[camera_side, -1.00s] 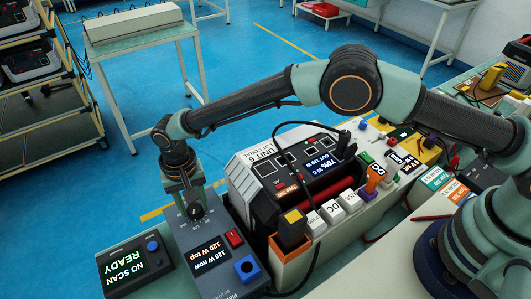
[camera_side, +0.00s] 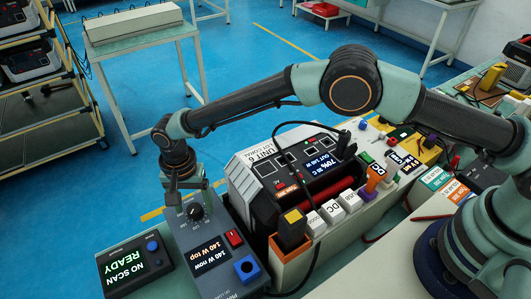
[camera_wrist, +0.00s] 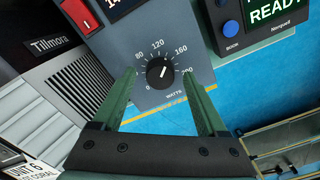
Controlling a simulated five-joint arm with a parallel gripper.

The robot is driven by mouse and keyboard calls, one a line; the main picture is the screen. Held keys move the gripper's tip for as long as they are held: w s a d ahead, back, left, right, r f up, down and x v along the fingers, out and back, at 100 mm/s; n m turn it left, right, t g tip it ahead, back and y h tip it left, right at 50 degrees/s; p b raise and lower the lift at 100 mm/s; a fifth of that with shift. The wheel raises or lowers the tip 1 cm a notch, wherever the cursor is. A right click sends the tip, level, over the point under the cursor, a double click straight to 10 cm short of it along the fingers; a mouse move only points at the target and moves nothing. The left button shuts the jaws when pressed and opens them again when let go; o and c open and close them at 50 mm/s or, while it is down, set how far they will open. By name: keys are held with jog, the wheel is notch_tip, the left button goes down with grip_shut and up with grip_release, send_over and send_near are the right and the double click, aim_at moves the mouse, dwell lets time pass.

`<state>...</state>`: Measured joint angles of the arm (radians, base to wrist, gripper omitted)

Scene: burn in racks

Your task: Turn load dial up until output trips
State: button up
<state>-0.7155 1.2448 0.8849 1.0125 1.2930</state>
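The black load dial (camera_side: 195,211) sits on the sloped grey load box (camera_side: 180,239). Its white pointer stands between 120 and 160 on the watt scale, seen on the dial (camera_wrist: 160,72) in the wrist view. The load box display (camera_side: 209,254) reads 140 W now and 140 W top. My gripper (camera_side: 186,190) is open above the dial. In the wrist view, the green fingers of my gripper (camera_wrist: 157,88) stand apart on either side of the dial, not gripping it. The power unit (camera_side: 285,165), labelled UNIT 6, has a lit screen (camera_side: 320,163) showing 70% and OUT 140 W.
A red switch (camera_side: 234,238) and a blue socket (camera_side: 247,268) are on the load box. A scanner box (camera_side: 134,265) reading NO SCAN READY stands to its left. An orange holder (camera_side: 290,262) and white DC blocks (camera_side: 332,210) stand to the right.

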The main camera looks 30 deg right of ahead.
aim_at(194, 208)
notch_tip(194, 208, up, 12)
dwell(0.7)
jog(key=d+r+n+t+y, duration=0.1)
jog(key=d+r+n+t, duration=0.15)
jog(key=d+r, duration=1.55)
jog(key=s+d+f+n+t, duration=0.1)
jog(key=s+d+n, duration=0.1)
jog(key=s+d, duration=0.5)
jog(key=s+d+f+n+t+h, duration=0.1)
jog(key=s+d+n+t, duration=0.1)
jog(key=s+d, duration=0.4)
jog(key=d, duration=0.5)
jog(key=shift+s+d, duration=0.4)
